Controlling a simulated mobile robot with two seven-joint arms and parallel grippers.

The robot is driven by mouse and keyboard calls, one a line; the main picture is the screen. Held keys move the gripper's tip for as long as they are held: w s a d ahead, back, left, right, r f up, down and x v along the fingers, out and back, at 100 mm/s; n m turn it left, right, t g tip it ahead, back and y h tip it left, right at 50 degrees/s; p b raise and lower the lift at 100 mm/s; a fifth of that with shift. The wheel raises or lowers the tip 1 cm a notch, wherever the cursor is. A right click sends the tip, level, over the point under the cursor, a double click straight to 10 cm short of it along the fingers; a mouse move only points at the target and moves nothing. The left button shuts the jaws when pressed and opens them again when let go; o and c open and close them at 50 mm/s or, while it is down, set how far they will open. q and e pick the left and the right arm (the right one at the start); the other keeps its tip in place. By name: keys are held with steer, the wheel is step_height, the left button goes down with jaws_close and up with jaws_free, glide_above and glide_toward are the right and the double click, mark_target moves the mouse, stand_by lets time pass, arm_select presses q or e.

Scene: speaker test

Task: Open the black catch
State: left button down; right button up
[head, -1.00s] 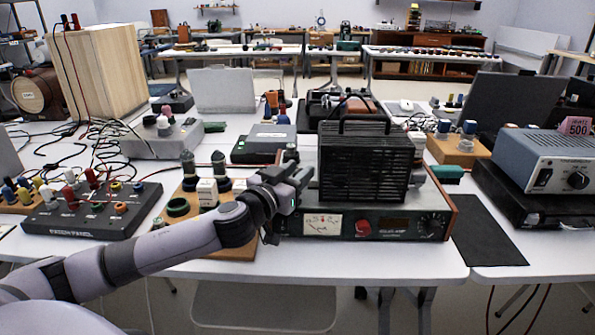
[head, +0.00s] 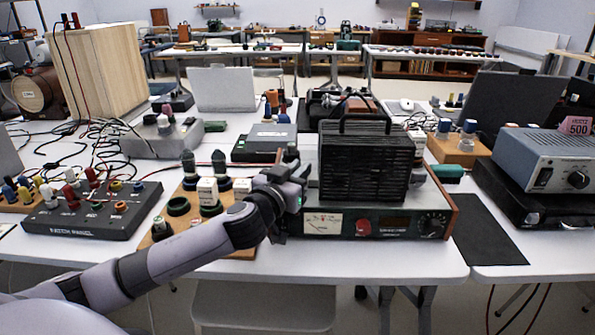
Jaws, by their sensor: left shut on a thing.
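My left gripper (head: 289,180) is at the left end of the amplifier (head: 350,224), beside the black ribbed box (head: 365,165) that stands on it. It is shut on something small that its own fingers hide. I cannot make out the black catch; the gripper covers the area left of the box. The box has a handle on top and looks upright. My right gripper is not in view.
A wooden board (head: 160,233) with dark green rings and pegs is just left of my gripper. A black patch panel (head: 92,215) lies further left. A black mat (head: 487,229) lies right of the amplifier. The white table's front strip (head: 350,262) is clear.

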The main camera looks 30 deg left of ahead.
arm_select(q)
steer(key=shift+d+n+y+b, duration=0.1)
steer(key=shift+n+y+b, duration=0.2)
steer(key=shift+n+y, duration=0.9)
steer(key=shift+n+g+y+b, duration=0.75)
steer(key=shift+n+g+y, duration=0.2)
steer(key=shift+y, duration=0.95)
steer(key=shift+r, duration=0.1)
steer(key=c, duration=1.2)
jaws_free()
